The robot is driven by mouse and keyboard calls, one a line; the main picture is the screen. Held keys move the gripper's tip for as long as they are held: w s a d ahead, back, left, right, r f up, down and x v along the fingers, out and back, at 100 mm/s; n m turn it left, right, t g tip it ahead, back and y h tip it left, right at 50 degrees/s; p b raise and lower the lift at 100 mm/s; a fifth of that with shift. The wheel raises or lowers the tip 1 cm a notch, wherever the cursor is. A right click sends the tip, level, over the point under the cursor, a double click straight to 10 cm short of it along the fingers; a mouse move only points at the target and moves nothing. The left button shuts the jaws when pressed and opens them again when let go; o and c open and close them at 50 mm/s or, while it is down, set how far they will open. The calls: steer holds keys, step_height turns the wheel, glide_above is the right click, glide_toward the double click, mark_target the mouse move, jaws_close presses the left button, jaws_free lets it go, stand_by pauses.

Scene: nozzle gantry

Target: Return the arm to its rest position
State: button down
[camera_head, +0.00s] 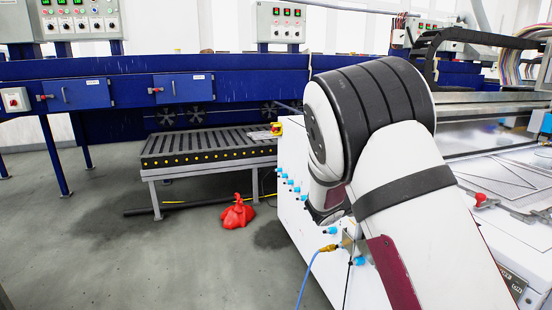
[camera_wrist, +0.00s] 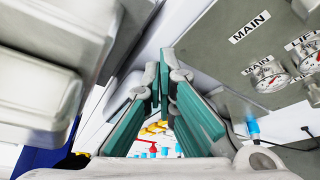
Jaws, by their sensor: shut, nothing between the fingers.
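My arm (camera_head: 385,150), white with dark bands and a maroon panel, is bent in front of the white machine in the head view. It covers part of that machine. My gripper is hidden in the head view. In the wrist view my gripper (camera_wrist: 160,82) has teal finger pads brought together at the tips, with nothing between them. A grey panel (camera_wrist: 228,50) with gauges (camera_wrist: 268,75) and "MAIN" labels is close on the right of the fingers.
The white machine (camera_head: 300,222) has blue fittings and a hose on its side. A roller conveyor (camera_head: 205,155) stands left of it, with a red object (camera_head: 238,213) on the floor. A blue gantry frame (camera_head: 230,68) runs behind. Open floor (camera_head: 110,260) lies at left.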

steer(key=s+d+r+m+g+y, duration=0.1)
steer(key=s+d+r+m+g, duration=0.15)
steer(key=s, duration=0.65)
steer(key=s+d+r+m+g+y, duration=0.1)
steer(key=s+d+r+m+g, duration=0.2)
steer(key=s, duration=0.7)
steer(key=s+d+r+m+g+y, duration=0.1)
steer(key=s+r+m+g, duration=0.15)
steer(key=s+m, duration=0.45)
steer(key=s+a+f+y, duration=0.1)
steer(key=s+a+y, duration=0.3)
steer(key=s, duration=0.5)
steer(key=s+a+f+m+g+y, duration=0.1)
steer(key=s+a+y, duration=0.1)
steer(key=s+a, duration=0.6)
steer(key=s+a+f+y, duration=0.1)
steer(key=s+a+y, duration=0.25)
steer(key=s, duration=0.65)
step_height(320, 180, up, 25)
steer(key=t+p, duration=0.3)
steer(key=p, duration=2)
steer(key=shift+s+a+f+p, duration=0.15)
steer(key=shift+s+a+p, duration=0.15)
steer(key=shift+a, duration=0.05)
